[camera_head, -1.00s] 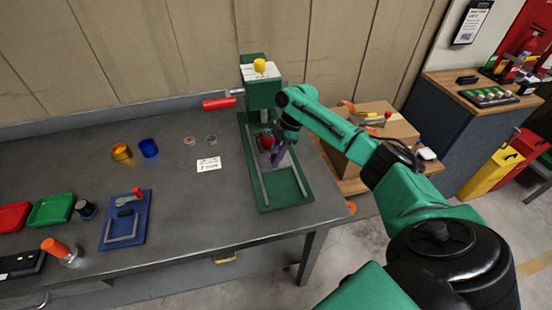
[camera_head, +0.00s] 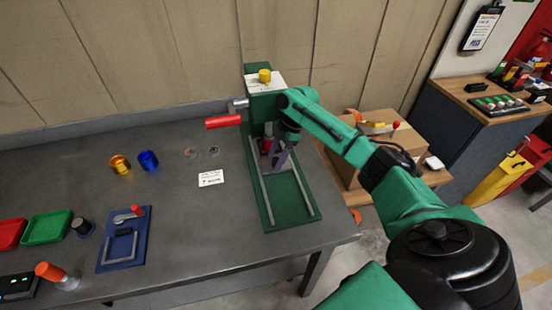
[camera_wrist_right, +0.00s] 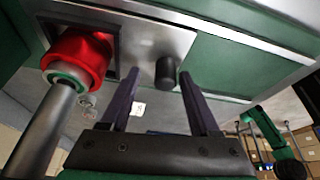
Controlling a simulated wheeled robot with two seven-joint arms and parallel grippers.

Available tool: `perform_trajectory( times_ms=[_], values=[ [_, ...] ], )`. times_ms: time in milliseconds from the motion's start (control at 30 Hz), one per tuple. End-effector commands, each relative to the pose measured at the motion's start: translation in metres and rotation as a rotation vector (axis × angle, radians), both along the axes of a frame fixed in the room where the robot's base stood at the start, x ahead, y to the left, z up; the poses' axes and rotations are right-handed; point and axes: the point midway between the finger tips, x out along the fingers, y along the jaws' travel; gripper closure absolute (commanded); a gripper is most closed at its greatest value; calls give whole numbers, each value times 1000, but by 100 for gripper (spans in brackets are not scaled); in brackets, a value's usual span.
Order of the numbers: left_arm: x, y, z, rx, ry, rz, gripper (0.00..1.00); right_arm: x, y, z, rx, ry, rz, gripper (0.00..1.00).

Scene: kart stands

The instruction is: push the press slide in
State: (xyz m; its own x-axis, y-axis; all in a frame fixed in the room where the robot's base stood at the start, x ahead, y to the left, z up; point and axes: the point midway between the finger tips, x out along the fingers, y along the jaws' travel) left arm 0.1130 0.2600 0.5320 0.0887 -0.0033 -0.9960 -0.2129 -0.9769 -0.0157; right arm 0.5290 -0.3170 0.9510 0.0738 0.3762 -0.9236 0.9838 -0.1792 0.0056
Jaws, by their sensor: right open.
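The green press (camera_head: 264,103) stands on the grey table, with a green base (camera_head: 291,206) and two metal rails. Its grey slide plate (camera_wrist_right: 150,45) lies between the rails at the column end, leaving the front part of the base bare. A black knob (camera_wrist_right: 166,73) sticks out of the plate. A red round piece (camera_wrist_right: 80,60) sits by the plate, close to the metal ram; it shows partly in the head view (camera_head: 266,145). My right gripper (camera_head: 281,158) is at the slide, its dark fingers (camera_wrist_right: 158,92) apart with the knob between them. Contact cannot be told. My left gripper is out of view.
A red lever handle (camera_head: 223,122) sticks out left of the press. A white card (camera_head: 211,178), a yellow cup (camera_head: 120,165) and a blue cup (camera_head: 149,160) stand to the left. A cardboard box (camera_head: 365,150) is at the right.

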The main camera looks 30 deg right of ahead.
Motion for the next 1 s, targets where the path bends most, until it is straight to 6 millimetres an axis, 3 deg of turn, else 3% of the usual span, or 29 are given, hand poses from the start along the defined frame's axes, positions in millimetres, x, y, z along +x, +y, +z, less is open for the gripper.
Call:
perform_trajectory(
  times_ms=[233, 367, 800, 1000],
  values=[
    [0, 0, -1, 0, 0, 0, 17, -1, 0, 0, 0, 4, 2, 38],
    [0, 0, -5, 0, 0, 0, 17, -1, -5, 9, -1, 2, 0, 38],
    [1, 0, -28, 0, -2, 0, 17, -6, -41, 97, 1, 0, 0, 38],
    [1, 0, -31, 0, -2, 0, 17, -8, -52, 127, 0, 2, 1, 38]
  ],
)
